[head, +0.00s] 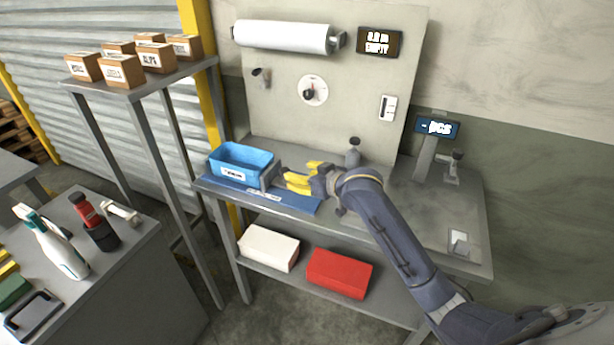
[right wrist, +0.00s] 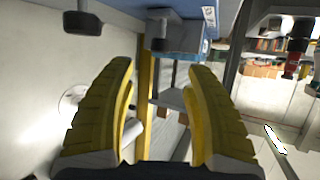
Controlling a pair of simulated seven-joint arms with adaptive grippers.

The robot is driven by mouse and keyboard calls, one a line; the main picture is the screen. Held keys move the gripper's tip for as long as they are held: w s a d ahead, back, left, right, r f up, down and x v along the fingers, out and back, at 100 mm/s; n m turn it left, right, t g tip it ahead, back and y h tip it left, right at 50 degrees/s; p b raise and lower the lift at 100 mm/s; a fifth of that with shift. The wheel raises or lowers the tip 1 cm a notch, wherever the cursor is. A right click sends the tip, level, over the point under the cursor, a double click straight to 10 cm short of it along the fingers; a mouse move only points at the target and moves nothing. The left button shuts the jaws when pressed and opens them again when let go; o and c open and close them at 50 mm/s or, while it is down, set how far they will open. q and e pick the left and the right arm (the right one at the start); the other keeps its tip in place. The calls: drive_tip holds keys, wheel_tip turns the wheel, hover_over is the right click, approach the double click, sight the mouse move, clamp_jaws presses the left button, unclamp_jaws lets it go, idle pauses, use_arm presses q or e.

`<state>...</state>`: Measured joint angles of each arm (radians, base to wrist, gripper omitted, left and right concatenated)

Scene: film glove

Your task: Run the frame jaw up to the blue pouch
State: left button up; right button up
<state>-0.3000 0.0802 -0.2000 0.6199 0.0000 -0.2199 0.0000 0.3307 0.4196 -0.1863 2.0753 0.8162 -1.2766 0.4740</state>
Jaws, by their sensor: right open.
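A blue open-topped container (head: 241,160) with a white label stands on the bench at the back left; it is the only thing that could be the blue pouch. A grey upright piece (head: 270,175), perhaps the frame jaw, stands at its right end. Whether the two touch I cannot tell. Both are on or beside a flat blue strip (head: 290,200). My right gripper (head: 287,179) has yellow fingers, open and empty, just right of the grey piece. In the right wrist view, a grey-blue block (right wrist: 180,38) lies beyond the open fingertips (right wrist: 160,68). My left gripper is not in view.
The bench top (head: 430,215) is mostly clear to the right. A post with a black knob (head: 354,150) stands behind my right wrist. White (head: 268,248) and red (head: 339,273) boxes sit on the shelf below. A film roll (head: 282,36) hangs on the back panel.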

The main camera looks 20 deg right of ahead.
drive_tip(key=shift+v, duration=1.25)
drive_tip(key=shift+r, duration=0.1)
